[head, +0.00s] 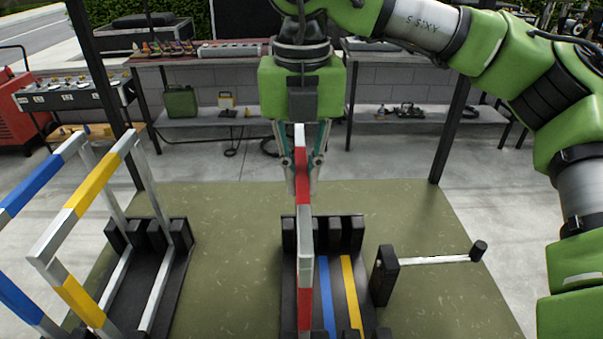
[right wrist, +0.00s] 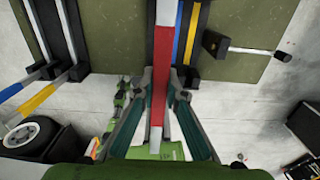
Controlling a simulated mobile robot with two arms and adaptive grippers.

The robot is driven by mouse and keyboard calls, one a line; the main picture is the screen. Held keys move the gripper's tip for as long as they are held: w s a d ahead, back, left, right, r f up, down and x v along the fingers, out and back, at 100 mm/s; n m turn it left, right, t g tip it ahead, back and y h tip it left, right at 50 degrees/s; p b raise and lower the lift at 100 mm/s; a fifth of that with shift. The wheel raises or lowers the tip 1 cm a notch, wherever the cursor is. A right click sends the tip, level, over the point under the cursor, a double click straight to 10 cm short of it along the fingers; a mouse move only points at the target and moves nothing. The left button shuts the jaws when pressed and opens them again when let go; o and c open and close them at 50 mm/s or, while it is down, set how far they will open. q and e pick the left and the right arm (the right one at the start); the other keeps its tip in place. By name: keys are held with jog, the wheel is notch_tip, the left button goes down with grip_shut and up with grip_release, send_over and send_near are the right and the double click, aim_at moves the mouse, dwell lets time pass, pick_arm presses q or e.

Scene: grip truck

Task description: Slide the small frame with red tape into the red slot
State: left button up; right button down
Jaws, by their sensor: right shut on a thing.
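The small frame with red tape (head: 303,229) is seen edge-on in the head view, white with red bands. My right gripper (head: 302,170) points down and is shut on its top bar, a finger on each side. In the right wrist view the red-taped bar (right wrist: 163,65) runs between the fingers (right wrist: 160,84). The black slotted base (head: 371,318) lies below, with a blue stripe (head: 327,295) and a yellow stripe (head: 351,295). The frame lines up with the base's left side, left of blue. It hides the red slot, so I cannot tell how deep it sits. My left gripper is out of view.
A second black base (head: 178,275) at left holds a yellow-taped frame (head: 88,190) and a blue-taped frame (head: 45,185). A black block with a rod (head: 435,260) lies right of the slotted base. Workbenches (head: 215,60) stand behind. The mat (head: 400,215) is clear behind the rod.

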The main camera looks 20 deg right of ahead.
jog(key=shift+f, duration=0.15)
jog(key=c, duration=2)
grip_release()
